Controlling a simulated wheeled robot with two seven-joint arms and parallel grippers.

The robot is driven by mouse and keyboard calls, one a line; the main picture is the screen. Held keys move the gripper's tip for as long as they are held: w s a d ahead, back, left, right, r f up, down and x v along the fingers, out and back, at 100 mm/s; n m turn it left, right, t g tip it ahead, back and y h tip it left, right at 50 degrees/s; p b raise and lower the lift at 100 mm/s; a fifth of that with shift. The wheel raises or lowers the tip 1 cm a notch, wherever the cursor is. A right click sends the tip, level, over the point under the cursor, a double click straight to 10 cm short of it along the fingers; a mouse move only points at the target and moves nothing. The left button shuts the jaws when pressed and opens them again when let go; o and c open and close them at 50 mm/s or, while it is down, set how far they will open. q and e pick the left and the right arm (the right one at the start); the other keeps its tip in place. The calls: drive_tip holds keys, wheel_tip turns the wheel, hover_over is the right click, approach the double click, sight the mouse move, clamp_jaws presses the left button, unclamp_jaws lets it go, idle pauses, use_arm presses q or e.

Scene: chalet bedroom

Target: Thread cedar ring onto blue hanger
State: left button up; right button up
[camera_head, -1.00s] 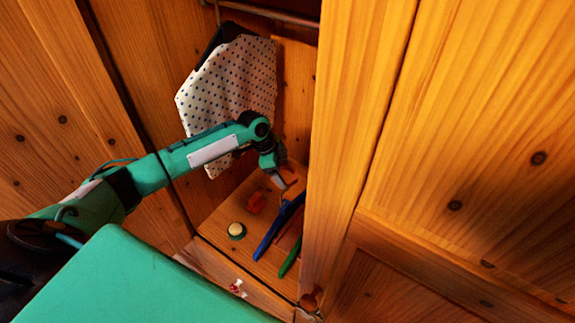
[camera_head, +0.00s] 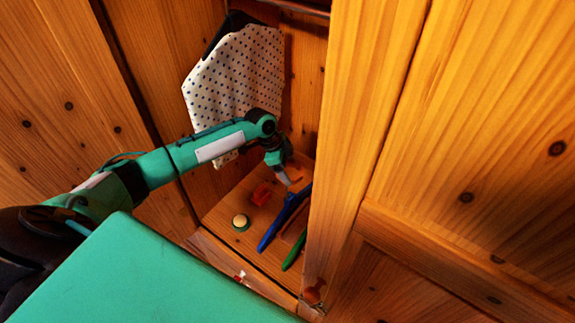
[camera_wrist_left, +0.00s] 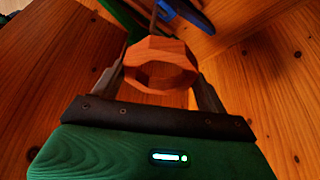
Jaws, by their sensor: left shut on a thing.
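My left gripper (camera_head: 289,180) reaches into the wardrobe, close to the upper end of the blue hanger (camera_head: 272,230). In the left wrist view the gripper (camera_wrist_left: 160,75) is shut on the cedar ring (camera_wrist_left: 160,88), a faceted wooden band held between both fingers. Part of the blue hanger (camera_wrist_left: 192,14) shows just beyond the ring. A thin grey hook runs down to the ring's far rim; I cannot tell whether it passes through the opening. In the head view the ring is too small to make out clearly. My right gripper is not in view.
A green hanger (camera_head: 293,253) lies beside the blue one. A red object (camera_head: 261,194) and a round cream-topped item (camera_head: 240,221) sit on the wardrobe floor. A dotted cloth (camera_head: 235,80) hangs behind my arm. A wooden post (camera_head: 350,130) stands close on the right.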

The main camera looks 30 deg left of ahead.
use_arm(q)
drive_tip(key=shift+f+b, duration=2.25)
drive_tip(key=shift+f, duration=1.8)
drive_tip(key=o, duration=1)
drive_tip(key=b+v, duration=0.3)
drive_tip(key=v, duration=1.1)
drive_tip(key=shift+f, duration=0.15)
